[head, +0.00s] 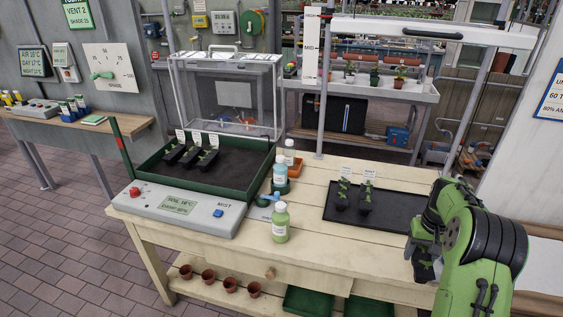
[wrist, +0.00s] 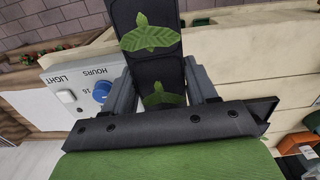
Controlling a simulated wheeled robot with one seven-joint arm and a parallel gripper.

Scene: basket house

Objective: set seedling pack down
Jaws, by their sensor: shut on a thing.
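My gripper (head: 424,250) is at the right end of the bench, to the right of the black tray (head: 398,206). It is shut on a dark seedling pack (head: 424,271), partly hidden by my arm. In the wrist view the pack (wrist: 149,70) stands between the two fingers, with green leaves showing in its cells. Two other labelled seedling packs (head: 354,197) stand at the left of the black tray. Several labelled packs (head: 190,152) stand at the back left of the green-walled bed (head: 150,186).
Bottles, including a green one (head: 280,224), stand mid-bench. A grey mist control box (head: 178,208) fronts the bed. The wrist view shows a light-hours box (wrist: 85,88) with a blue knob beside the pack. The black tray's middle and right are clear.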

